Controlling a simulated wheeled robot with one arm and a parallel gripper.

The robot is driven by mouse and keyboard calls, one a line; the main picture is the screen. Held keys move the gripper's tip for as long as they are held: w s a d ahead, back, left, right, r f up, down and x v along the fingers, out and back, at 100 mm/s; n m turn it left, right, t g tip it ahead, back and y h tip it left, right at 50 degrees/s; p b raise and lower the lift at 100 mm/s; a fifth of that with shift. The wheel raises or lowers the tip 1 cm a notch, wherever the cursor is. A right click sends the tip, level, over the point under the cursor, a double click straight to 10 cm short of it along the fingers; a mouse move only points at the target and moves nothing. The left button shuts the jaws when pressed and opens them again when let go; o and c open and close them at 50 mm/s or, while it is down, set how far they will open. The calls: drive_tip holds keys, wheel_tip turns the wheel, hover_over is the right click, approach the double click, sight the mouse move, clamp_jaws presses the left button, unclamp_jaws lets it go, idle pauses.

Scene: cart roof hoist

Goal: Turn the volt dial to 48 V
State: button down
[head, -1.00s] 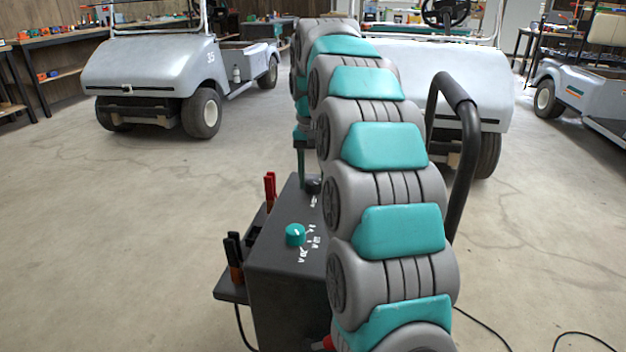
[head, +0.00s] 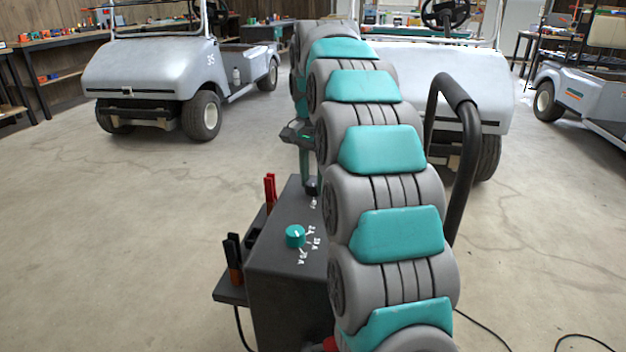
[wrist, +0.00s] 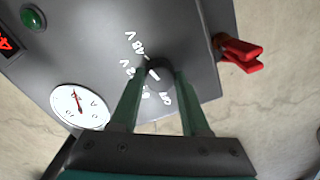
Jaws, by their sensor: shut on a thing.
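The volt dial (wrist: 161,68) is a dark round knob on the top panel of the dark charger box (wrist: 190,25). White voltage marks surround it, and the 48 V mark (wrist: 137,44) lies up and left of it in the wrist view. My gripper (wrist: 158,76) is shut on the dial, with one teal finger on each side. The fingers hide part of the dial and some marks, so I cannot tell its exact setting. In the head view my gripper (head: 311,186) reaches down to the back of the box, mostly behind my arm.
A teal knob (head: 295,236) sits nearer on the same panel. Red clamps (head: 270,188) and black clamps (head: 233,257) stand at the box's left side. A round gauge (wrist: 80,106) and green button (wrist: 33,18) are on the panel. A black handle (head: 466,150) rises at right.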

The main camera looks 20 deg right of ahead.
sight(313, 183)
drive_tip(key=shift+r, duration=0.1)
idle(0.3)
drive_tip(key=shift+c, duration=1.9)
unclamp_jaws()
drive_tip(key=shift+r, duration=0.75)
wheel_tip(313, 183, up, 6)
drive_tip(key=p, duration=0.3)
drive_tip(key=shift+r+p, duration=0.15)
drive_tip(key=shift+p, duration=0.15)
